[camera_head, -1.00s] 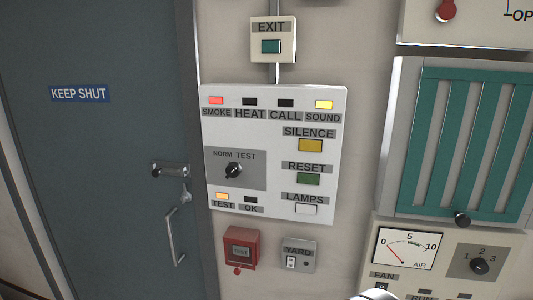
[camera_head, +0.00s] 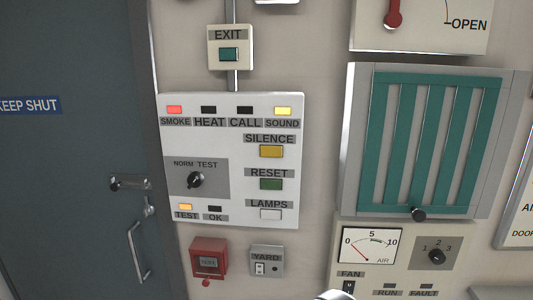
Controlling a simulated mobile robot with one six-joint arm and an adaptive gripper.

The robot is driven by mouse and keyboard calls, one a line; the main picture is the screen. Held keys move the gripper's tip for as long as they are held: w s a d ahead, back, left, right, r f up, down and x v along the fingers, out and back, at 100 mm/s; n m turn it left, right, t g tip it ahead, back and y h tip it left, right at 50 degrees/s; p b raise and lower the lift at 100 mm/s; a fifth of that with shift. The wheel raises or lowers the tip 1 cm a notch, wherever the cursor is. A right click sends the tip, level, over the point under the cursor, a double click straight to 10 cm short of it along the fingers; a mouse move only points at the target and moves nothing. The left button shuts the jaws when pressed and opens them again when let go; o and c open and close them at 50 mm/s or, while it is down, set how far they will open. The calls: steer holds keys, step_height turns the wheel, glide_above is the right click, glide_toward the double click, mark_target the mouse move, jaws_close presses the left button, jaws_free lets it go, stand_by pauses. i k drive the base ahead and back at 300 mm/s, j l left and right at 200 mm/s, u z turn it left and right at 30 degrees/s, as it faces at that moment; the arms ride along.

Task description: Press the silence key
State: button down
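The silence key (camera_head: 271,152) is a yellow rectangular button under the label SILENCE, on the right side of the white alarm panel (camera_head: 235,222). Below it are the green RESET key (camera_head: 271,184) and the white LAMPS key (camera_head: 270,214). The red SMOKE lamp (camera_head: 174,110), the yellow SOUND lamp (camera_head: 283,111) and the orange TEST lamp (camera_head: 185,207) are lit. HEAT, CALL and OK are dark. The knob (camera_head: 195,180) sits under NORM and TEST. A pale rounded piece, likely of my arm, shows at the bottom edge; my gripper's fingers are not visible.
The EXIT box (camera_head: 230,47) is above the panel. A red call box (camera_head: 208,258) and the YARD switch (camera_head: 266,261) are below it. A grey door (camera_head: 70,160) stands left. A green louvre (camera_head: 430,140) and the AIR and FAN panel (camera_head: 400,265) are right.

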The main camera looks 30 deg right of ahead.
mark_target(271, 151)
steer(key=j+z, duration=0.25)
steer(key=z, duration=0.15)
steer(key=j+z, duration=0.55)
steer(key=z, duration=0.25)
